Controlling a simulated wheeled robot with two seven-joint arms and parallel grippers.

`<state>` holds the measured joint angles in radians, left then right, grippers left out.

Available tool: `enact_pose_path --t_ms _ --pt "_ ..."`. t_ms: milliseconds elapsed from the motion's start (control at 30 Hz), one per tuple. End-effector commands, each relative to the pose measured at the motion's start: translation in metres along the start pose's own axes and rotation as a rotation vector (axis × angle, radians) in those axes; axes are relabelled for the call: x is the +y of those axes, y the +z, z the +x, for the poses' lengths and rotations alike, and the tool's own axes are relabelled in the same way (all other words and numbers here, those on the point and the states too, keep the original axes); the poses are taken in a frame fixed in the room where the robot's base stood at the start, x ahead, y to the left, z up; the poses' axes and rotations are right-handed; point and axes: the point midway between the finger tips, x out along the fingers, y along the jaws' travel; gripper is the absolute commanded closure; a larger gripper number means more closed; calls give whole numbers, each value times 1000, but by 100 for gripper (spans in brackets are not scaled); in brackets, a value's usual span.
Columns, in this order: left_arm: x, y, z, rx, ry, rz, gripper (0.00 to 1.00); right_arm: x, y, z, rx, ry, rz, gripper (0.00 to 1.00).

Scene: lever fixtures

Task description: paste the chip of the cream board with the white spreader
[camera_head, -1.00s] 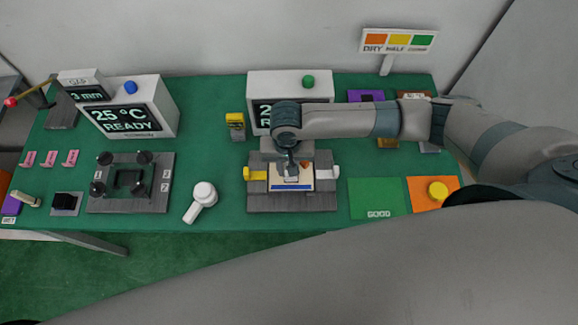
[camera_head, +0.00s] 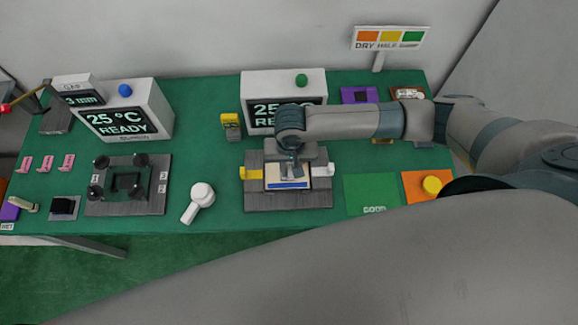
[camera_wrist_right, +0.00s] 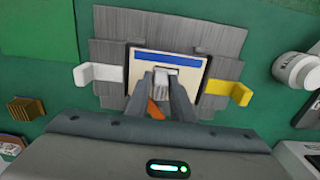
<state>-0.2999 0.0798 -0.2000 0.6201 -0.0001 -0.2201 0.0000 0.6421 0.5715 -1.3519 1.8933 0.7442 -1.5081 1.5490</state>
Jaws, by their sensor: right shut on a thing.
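The cream board (camera_head: 273,179) with a blue strip along its front edge sits in a grey fixture (camera_head: 288,203) at the middle of the table. It also shows in the wrist view (camera_wrist_right: 142,72). My right gripper (camera_head: 295,165) is above the board, shut on a pale block-like piece, which I take as the white spreader (camera_wrist_right: 165,76). Its tip is over the board; whether it touches cannot be told. A small orange patch (camera_wrist_right: 155,110) shows beside the fingers. The chip cannot be made out under the gripper. My left gripper is not in view.
The fixture has a yellow lever (camera_head: 251,172) at left and a white one (camera_head: 322,169) at right. A white round-headed tool (camera_head: 201,196) lies left of it. Green (camera_head: 371,193) and orange (camera_head: 414,190) pads lie right. A display box (camera_head: 258,87) stands behind.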

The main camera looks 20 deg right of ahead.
Motion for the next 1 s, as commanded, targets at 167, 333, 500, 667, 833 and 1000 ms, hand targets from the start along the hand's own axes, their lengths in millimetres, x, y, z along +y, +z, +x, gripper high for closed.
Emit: enact_pose_path --t_ms 167,333,500,667,833,1000 --pt "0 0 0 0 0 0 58 1 0 1 -1 2 0 99" --pt "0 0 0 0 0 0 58 -1 1 1 -1 2 0 99" --pt "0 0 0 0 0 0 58 -8 1 0 -2 1 -1 99" --pt "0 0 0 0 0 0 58 -15 1 0 -1 0 -1 99" --pt "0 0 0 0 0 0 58 -20 1 -1 -1 1 0 99" --pt "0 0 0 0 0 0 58 -22 0 -2 0 1 0 99"
